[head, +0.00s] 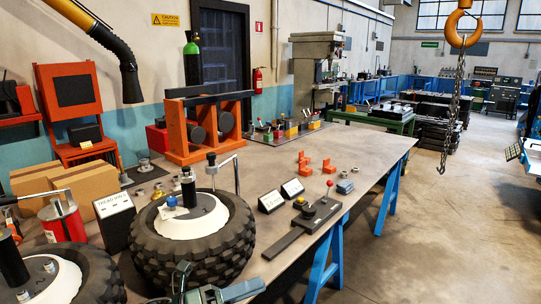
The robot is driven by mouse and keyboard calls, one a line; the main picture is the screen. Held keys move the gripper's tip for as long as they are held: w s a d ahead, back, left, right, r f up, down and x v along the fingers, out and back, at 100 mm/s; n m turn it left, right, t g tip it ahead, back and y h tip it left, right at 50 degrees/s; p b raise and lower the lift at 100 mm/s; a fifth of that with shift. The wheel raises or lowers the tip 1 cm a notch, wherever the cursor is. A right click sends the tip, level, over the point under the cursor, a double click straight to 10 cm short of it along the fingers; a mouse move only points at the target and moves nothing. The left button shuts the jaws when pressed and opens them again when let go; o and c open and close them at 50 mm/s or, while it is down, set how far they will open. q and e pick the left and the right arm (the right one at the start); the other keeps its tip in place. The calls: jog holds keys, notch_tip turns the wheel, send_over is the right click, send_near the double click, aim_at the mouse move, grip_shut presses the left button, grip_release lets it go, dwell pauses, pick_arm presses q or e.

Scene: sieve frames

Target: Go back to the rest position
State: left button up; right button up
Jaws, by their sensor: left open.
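My left gripper (208,289) shows at the bottom edge of the head view, dark grey with a bluish-grey part reaching right. Its jaws are open, and I see nothing held between them. It is in front of the near side of a large black tyre with a white hub (192,221), low in the picture. Whether it touches the tyre or the table edge I cannot tell. The rest of the gripper is cut off by the frame. My right gripper is not in view.
The workbench (270,172) holds a second tyre (98,268) at lower left, cardboard boxes (85,183), an orange stand (180,138), small orange parts (305,160) and a dark grey tool (305,228). A chain hook (442,165) hangs at right above open floor (435,240).

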pick_arm(q)
jog(key=s+a+f+m+t+y, duration=0.1)
jog(key=s+a+f+m+y, duration=0.2)
jog(key=s+f+m+y, duration=0.2)
jog(key=s+a+f+m+t+y, duration=0.2)
jog(key=s+a+f+m+y, duration=0.2)
jog(key=f+m, duration=0.6)
jog(key=s+a+f+m+t+y, duration=0.2)
jog(key=s+f+m+y, duration=0.5)
jog(key=m, duration=1.3)
jog(key=shift+s+a+f+y, duration=0.3)
jog(key=shift+s+a+f, duration=0.5)
jog(key=shift+s, duration=0.15)
jog(key=shift+d, duration=0.1)
jog(key=shift+c, duration=0.3)
